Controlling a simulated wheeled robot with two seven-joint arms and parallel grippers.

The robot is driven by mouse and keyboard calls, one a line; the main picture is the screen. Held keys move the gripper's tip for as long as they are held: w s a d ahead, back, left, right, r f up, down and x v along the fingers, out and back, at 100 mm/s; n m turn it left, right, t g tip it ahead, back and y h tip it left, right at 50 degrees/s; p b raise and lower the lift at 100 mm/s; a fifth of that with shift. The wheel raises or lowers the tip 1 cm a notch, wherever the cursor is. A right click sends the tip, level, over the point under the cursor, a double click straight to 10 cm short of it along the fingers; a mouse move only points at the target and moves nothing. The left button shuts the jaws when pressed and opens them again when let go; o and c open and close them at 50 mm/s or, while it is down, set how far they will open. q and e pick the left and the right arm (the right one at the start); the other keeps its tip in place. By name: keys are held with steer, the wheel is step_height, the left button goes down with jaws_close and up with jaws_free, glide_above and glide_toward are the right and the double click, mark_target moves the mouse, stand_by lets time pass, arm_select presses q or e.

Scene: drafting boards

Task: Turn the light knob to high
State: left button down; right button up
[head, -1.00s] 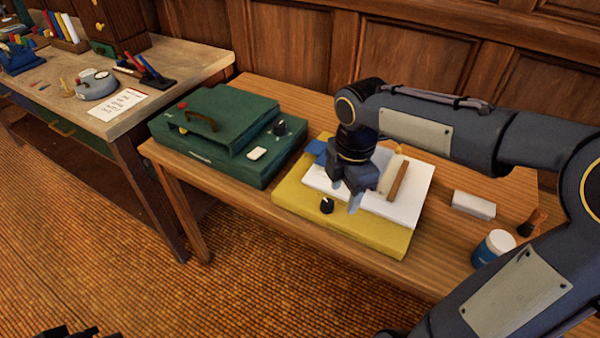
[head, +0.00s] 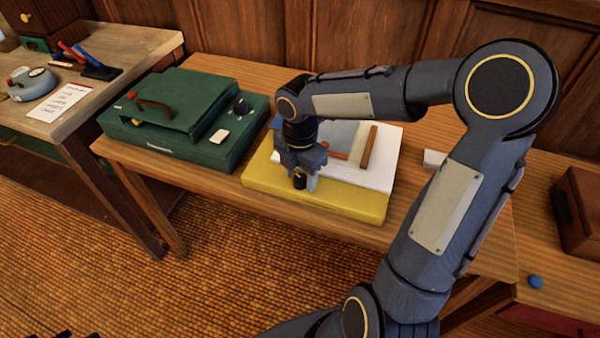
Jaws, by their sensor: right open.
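A yellow light box (head: 350,202) with a white top panel (head: 382,178) lies on the wooden table. Its black knob (head: 299,181) is on the yellow front strip, partly hidden by my right gripper (head: 301,183). My right gripper points down, open, with its fingers at the knob, seemingly one on each side. I cannot tell whether they touch it. The knob's pointer and markings are too small to read. My left gripper is not in view.
A green case (head: 190,118) with a brown handle and its own black knob (head: 241,106) stands left of the light box. A brown bar (head: 369,147) lies on the white panel. A white block (head: 433,159) and a dark red box (head: 582,205) are to the right.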

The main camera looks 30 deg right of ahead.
steer(key=shift+c, duration=0.4)
steer(key=c, duration=0.9)
steer(key=shift+m, duration=0.4)
steer(key=m, duration=0.3)
steer(key=shift+r+m, duration=0.1)
steer(key=shift+m, duration=0.2)
steer(key=m, duration=0.5)
steer(key=shift+m, duration=0.3)
steer(key=m, duration=1.3)
steer(key=shift+m, duration=0.4)
